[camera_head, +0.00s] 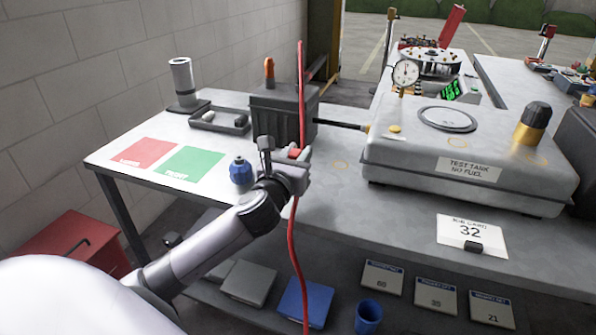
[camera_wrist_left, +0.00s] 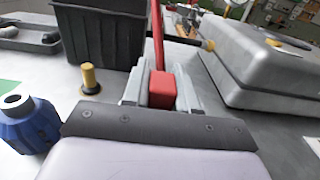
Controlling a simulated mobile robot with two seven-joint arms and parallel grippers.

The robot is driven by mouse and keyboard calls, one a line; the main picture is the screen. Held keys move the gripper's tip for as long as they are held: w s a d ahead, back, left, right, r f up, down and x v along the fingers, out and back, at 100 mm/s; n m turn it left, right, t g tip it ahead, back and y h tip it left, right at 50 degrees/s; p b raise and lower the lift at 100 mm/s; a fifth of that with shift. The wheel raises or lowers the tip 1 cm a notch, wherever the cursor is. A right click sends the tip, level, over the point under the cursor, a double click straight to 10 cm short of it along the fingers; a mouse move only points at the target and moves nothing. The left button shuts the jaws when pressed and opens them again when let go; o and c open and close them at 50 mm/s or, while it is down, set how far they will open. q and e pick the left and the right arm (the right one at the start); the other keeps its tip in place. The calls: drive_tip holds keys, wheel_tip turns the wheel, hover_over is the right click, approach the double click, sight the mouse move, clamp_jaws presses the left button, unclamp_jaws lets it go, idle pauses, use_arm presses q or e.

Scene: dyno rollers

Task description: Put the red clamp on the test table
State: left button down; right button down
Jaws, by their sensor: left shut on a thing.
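My left gripper (camera_head: 297,158) is over the test table (camera_head: 335,185), in front of a dark box. It is shut on the red clamp (camera_head: 294,153), which shows as a red block (camera_wrist_left: 162,90) between the fingers (camera_wrist_left: 161,92) in the left wrist view. A red cable (camera_head: 302,90) rises beside the gripper, and a red length also hangs down past the table's front edge. The clamp's lower part is hidden by the fingers, and I cannot tell whether it touches the table. My right gripper is not in view.
The dark box (camera_wrist_left: 100,40) stands just behind the gripper. A blue knobbed piece (camera_wrist_left: 28,125) and a yellow-topped peg (camera_wrist_left: 90,78) are close on the left. The grey test tank (camera_head: 465,160) stands at right. Red and green mats (camera_head: 188,163) lie left. Table front right of the gripper is clear.

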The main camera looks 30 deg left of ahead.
use_arm(q)
drive_tip(key=shift+f+b, duration=0.45)
drive_tip(key=shift+f, duration=1.3)
drive_tip(key=shift+f, duration=0.2)
drive_tip(key=c, duration=0.9)
unclamp_jaws()
drive_tip(key=shift+r, duration=0.1)
drive_tip(key=shift+s+r, duration=0.1)
drive_tip(key=v, duration=1.1)
drive_tip(key=shift+s, duration=0.4)
